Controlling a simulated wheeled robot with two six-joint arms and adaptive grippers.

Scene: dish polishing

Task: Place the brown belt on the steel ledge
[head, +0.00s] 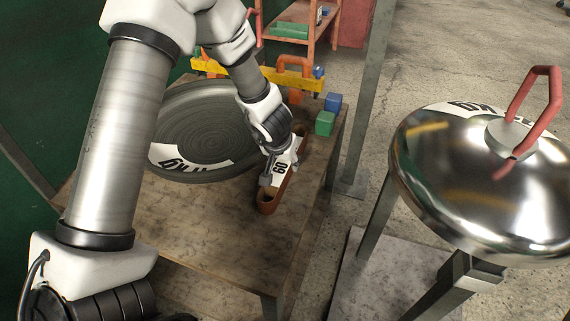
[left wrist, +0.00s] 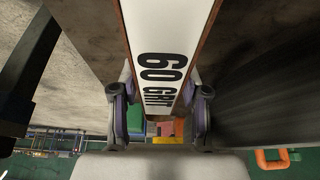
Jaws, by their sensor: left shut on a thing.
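The brown belt (head: 267,203) is a long, narrow loop with a white face marked 60 GRIT. My left gripper (head: 279,171) is shut on it, over the right part of the wooden table, beside the grey disc. I cannot tell whether the belt touches the tabletop. In the left wrist view, the belt (left wrist: 166,30) runs between the two fingers, its label facing the camera. I cannot make out a steel ledge for certain in either view. My right gripper is not in view.
A large grey ridged disc (head: 202,130) lies on the wooden table (head: 225,225). Green (head: 325,123) and blue (head: 333,103) blocks stand near its right edge. A polished steel lid (head: 440,185) with a red handle (head: 530,105) stands at right on a metal stand.

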